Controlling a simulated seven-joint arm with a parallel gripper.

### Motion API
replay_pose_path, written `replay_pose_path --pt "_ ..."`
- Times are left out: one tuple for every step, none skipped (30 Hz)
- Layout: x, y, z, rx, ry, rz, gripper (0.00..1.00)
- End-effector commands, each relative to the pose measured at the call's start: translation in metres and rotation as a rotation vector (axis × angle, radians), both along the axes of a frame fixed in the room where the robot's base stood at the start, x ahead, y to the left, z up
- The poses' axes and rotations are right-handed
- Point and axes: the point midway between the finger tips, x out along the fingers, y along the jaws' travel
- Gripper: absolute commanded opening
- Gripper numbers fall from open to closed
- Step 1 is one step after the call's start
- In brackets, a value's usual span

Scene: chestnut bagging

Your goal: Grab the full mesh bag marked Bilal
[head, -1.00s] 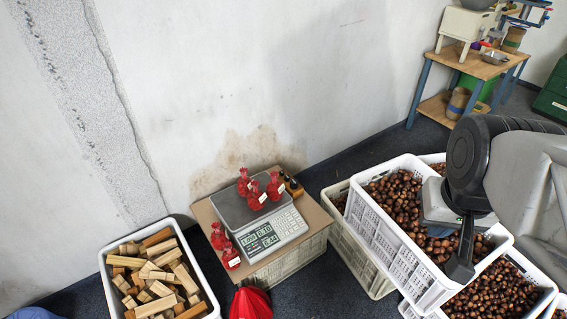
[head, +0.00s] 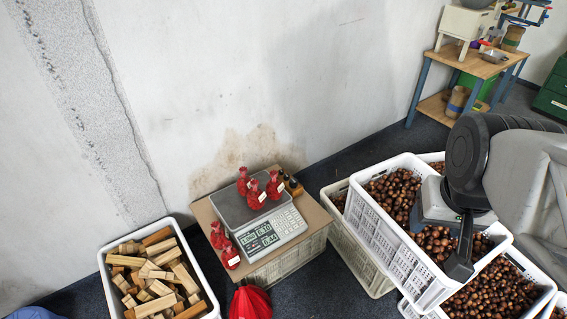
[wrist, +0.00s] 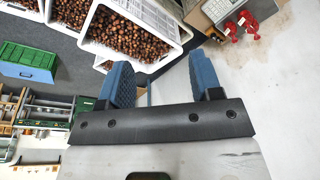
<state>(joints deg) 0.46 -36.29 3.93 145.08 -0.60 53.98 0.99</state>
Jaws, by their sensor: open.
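Several red mesh bags with small white tags stand around a scale in the head view. Three bags (head: 256,188) are on its metal plate, and two more (head: 225,248) stand on the board to the left of the scale. The writing on the tags is too small to read, so I cannot tell which bag is marked Bilal. In the wrist view, red bags (wrist: 229,32) show at the upper right. My gripper (wrist: 160,76) is open and empty, with blue finger pads, well apart from the bags.
The scale (head: 266,238) sits on a board over a crate. White crates of chestnuts (head: 392,255) stand to its right, under my arm. A bin of wood blocks (head: 112,291) is at left. A red cloth-like item (head: 250,303) is cut off below. A wall (head: 250,80) rises behind.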

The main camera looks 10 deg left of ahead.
Motion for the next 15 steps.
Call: replay_pose_path --pt "0.0 0.0 0.0 0.0 0.0 0.0 0.59" --pt "0.0 0.0 0.0 0.0 0.0 0.0 0.59" --pt "0.0 0.0 0.0 0.0 0.0 0.0 0.59" --pt "0.0 0.0 0.0 0.0 0.0 0.0 0.59" --pt "0.0 0.0 0.0 0.0 0.0 0.0 0.59" --pt "0.0 0.0 0.0 0.0 0.0 0.0 0.59" --pt "0.001 0.0 0.0 0.0 0.0 -0.001 0.59" --pt "0.002 0.0 0.001 0.001 0.001 -0.002 0.59" --pt "0.003 0.001 0.001 0.003 0.001 -0.003 0.59" --pt "0.005 0.001 0.001 0.003 0.002 -0.005 0.59" --pt "0.007 0.001 0.002 0.005 0.003 -0.007 0.59" --pt "0.01 0.002 0.003 0.008 0.004 -0.012 0.59" --pt "0.013 0.003 0.004 0.01 0.005 -0.015 0.59" --pt "0.016 0.003 0.004 0.013 0.006 -0.019 0.59" --pt "0.021 0.004 0.005 0.016 0.01 -0.024 0.59"
